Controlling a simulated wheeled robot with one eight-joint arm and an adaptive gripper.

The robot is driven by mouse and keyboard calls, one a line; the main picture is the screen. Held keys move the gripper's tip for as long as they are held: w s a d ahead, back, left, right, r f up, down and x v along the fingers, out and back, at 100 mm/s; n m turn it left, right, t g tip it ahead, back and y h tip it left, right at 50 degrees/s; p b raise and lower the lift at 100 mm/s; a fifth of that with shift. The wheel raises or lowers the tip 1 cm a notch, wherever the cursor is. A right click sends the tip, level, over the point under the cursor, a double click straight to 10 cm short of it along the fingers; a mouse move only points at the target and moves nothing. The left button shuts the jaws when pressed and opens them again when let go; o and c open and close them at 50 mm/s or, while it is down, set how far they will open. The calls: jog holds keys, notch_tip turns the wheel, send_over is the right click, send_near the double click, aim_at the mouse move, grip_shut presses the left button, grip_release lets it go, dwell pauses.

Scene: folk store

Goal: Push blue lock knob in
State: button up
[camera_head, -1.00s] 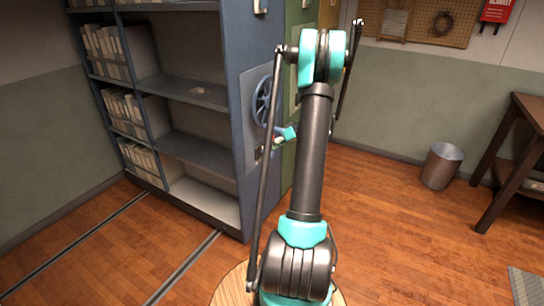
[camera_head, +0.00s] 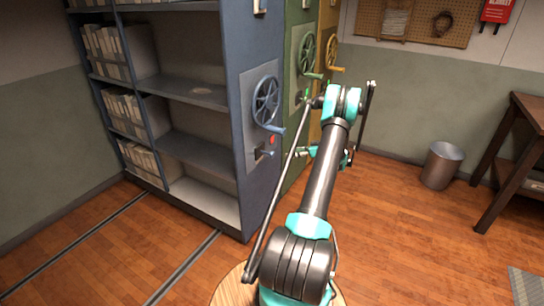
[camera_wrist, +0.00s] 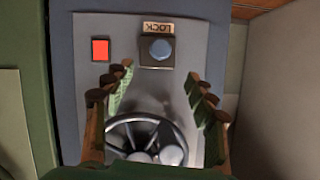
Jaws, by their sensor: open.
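The blue lock knob (camera_wrist: 160,50) is a round button on a dark square base in the wrist view. An upside-down LOCK label (camera_wrist: 157,28) is beside it. The knob stands out on the grey panel (camera_wrist: 205,30) of the blue shelf unit (camera_head: 228,130). My gripper (camera_wrist: 160,76) is open and empty, its two green-padded fingers spread to either side below the knob in the picture. The knob lies beyond the fingertips, between their lines. In the head view my gripper (camera_head: 302,153) is to the right of the panel, partly hidden by my arm.
A red square (camera_wrist: 100,49) is left of the knob. A spoked handwheel (camera_wrist: 146,132) lies between my fingers in the wrist view; it also shows in the head view (camera_head: 265,101). Green (camera_head: 307,52) and yellow (camera_head: 333,55) wheels are behind. A bin (camera_head: 441,166) stands right on open floor.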

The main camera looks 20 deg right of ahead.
aim_at(274, 154)
jog(key=x, duration=1.3)
jog(key=shift+w+a+f, duration=0.1)
jog(key=shift+w+f, duration=0.1)
jog(key=shift+c, duration=0.4)
grip_shut()
